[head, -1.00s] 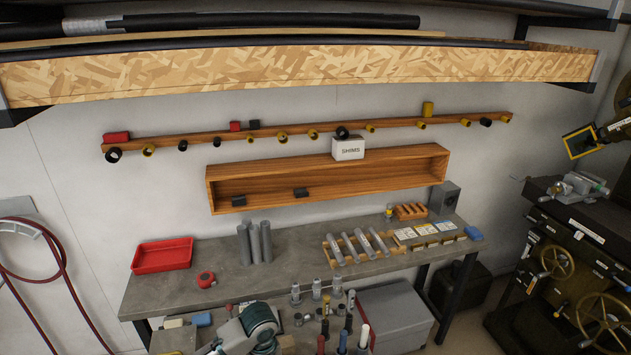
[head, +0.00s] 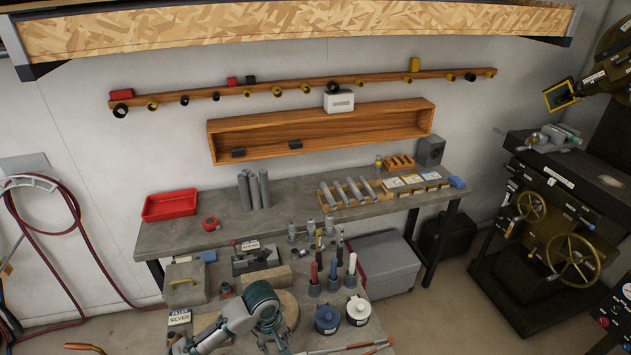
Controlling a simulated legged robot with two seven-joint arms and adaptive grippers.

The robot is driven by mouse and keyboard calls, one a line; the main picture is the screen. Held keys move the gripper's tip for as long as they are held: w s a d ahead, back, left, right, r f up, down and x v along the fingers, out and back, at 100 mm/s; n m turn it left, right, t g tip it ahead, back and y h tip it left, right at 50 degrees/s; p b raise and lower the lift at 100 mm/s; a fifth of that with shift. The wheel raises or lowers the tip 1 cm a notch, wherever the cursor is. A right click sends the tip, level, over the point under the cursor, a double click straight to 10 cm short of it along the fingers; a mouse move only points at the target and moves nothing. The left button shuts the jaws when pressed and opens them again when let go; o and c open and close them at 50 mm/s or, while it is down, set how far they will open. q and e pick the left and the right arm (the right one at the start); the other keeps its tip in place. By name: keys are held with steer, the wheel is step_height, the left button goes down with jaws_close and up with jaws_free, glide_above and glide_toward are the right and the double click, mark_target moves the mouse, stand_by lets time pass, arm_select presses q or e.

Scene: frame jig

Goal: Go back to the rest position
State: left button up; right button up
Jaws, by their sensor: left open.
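My left arm comes in from the bottom left, and its grey link leads to my teal and grey left gripper (head: 272,332) at the bottom, left of centre. The gripper is open, over the near work surface beside a round wooden block (head: 289,308). Its fingertips are small and partly hidden, and I see nothing held in it. My right gripper is not in view.
Near it stand a blue-lidded jar (head: 327,318), a white jar (head: 358,309), upright tools (head: 333,278) and a "SILVER" label (head: 179,317). The back bench (head: 220,232) holds a red tray (head: 170,206) and grey cylinders (head: 254,190). A lathe-like machine (head: 560,200) stands right.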

arm_select(q)
steer(key=s+f+m+t+h, duration=0.25)
steer(key=s+f+m, duration=0.35)
steer(key=s+f, duration=0.45)
steer(key=s+a+f+m+y, duration=0.2)
steer(key=s+a+f+y, duration=0.15)
steer(key=s+a, duration=0.85)
steer(key=s+d+f, duration=0.1)
steer(key=s+f, duration=0.1)
steer(key=f, duration=1.2)
steer(key=s+d+f, duration=0.1)
steer(key=s+f, duration=0.1)
steer(key=f, duration=1.1)
steer(key=s+a+f+g, duration=0.1)
steer(key=s+a+f, duration=0.1)
steer(key=s+f, duration=0.5)
steer(key=s+a+f, duration=0.2)
steer(key=s+f, duration=0.5)
steer(key=s, duration=0.3)
steer(key=shift+f+g, duration=0.25)
steer(key=shift+g, duration=0.1)
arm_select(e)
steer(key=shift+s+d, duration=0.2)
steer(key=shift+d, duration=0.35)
